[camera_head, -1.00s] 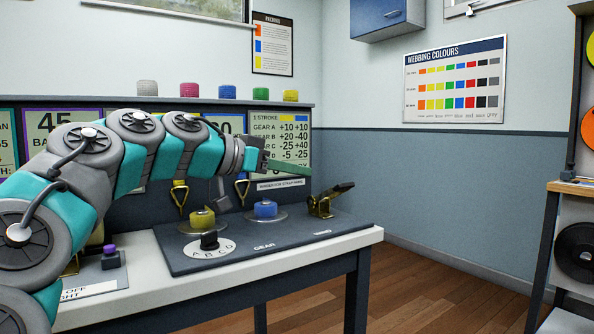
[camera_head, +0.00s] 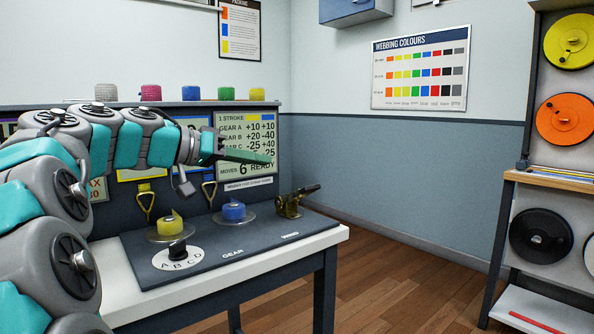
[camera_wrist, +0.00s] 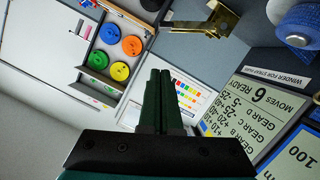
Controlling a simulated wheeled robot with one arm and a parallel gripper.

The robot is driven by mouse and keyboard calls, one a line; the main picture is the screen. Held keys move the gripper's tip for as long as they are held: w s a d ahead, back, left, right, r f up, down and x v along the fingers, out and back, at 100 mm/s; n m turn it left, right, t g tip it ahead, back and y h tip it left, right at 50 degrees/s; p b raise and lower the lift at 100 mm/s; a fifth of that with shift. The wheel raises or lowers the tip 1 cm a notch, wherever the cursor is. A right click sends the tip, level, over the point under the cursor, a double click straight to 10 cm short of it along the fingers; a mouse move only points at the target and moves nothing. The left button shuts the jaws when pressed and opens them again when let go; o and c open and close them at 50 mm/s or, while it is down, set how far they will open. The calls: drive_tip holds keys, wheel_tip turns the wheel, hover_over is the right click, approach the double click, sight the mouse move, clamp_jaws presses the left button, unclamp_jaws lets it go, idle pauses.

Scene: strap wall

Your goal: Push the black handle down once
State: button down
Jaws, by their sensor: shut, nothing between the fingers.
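The fingers also show in the wrist view (camera_wrist: 159,76).
A gear dial (camera_head: 178,257) with a black knob, a yellow spool (camera_head: 170,228) and a blue spool (camera_head: 233,212) share the panel. A wall display (camera_head: 247,145) behind my fingers reads MOVES 6 READY. Open floor (camera_head: 390,285) lies right of the bench.

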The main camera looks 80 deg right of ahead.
drive_tip(key=shift+w+d+r+n+p, duration=0.25)
drive_tip(key=shift+w+d+n, duration=0.2)
drive_tip(key=shift+w, duration=0.3)
drive_tip(key=shift+f, duration=0.1)
drive_tip(key=p, duration=0.2)
hover_over(310, 189)
drive_tip(key=w+d, duration=0.3)
drive_tip(key=w, duration=0.1)
wheel_tip(310, 189, down, 2)
drive_tip(key=shift+s+a+f, duration=0.2)
drive_tip(key=shift+a+f, duration=0.15)
drive_tip(key=shift+f, duration=0.25)
drive_tip(key=shift+s+a+f, duration=0.2)
drive_tip(key=shift+a+f, duration=0.15)
drive_tip(key=shift+f, duration=0.25)
drive_tip(key=shift+s+a+f, duration=0.2)
drive_tip(key=shift+a+f, duration=0.15)
drive_tip(key=shift+f, duration=0.25)
